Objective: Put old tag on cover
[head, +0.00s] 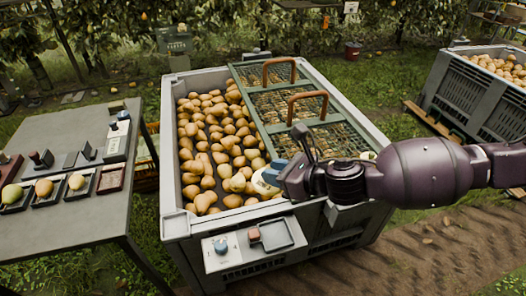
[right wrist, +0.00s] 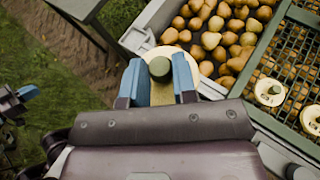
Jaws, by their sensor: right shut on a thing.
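My right gripper (head: 270,178) reaches in from the right over the near part of the bin. The tag's pale edge shows in the head view (head: 262,186), partly hidden by the gripper. The green mesh cover (head: 246,100) with two orange handles lies over the right part of the bin. Two cream discs (right wrist: 269,92) sit on the cover in the right wrist view. What seems my left gripper (right wrist: 27,92) shows at that view's left edge, its jaws unclear.
The grey bin (head: 178,226) holds many pears (head: 215,130). A grey table (head: 70,235) with pears and small devices stands left. Another pear bin (head: 455,95) stands right.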

